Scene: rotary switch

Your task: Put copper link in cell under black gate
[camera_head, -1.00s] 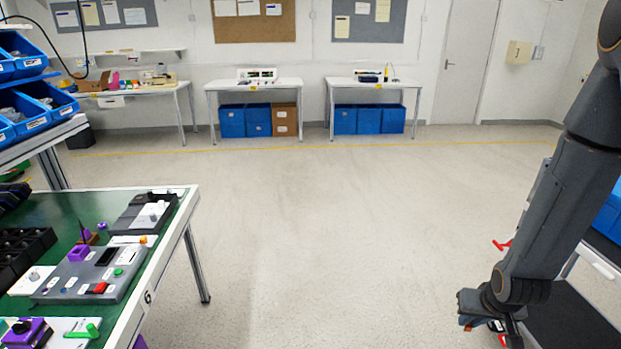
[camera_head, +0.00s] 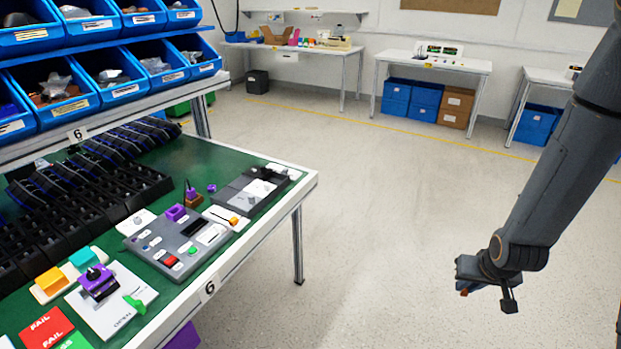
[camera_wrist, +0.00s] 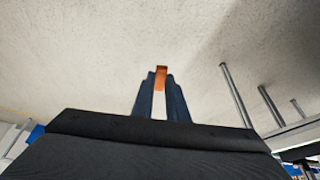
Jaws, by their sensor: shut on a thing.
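My gripper (camera_head: 466,284) hangs over open floor at the right, well away from the workbench. In the wrist view its two dark fingers (camera_wrist: 160,98) are closed on a copper-orange piece, the copper link (camera_wrist: 160,76), which sticks out at the fingertips. A small orange spot of the link (camera_head: 464,292) shows in the head view. Black compartment trays (camera_head: 60,222) stand along the left of the green-topped workbench (camera_head: 215,165). I cannot tell which cell lies under a black gate.
A grey control panel (camera_head: 190,254) and a purple rotary switch (camera_head: 98,282) on a white plate lie on the bench. Blue bins (camera_head: 120,75) fill the shelf above. The floor between bench and arm is clear. Side tables stand along the far wall.

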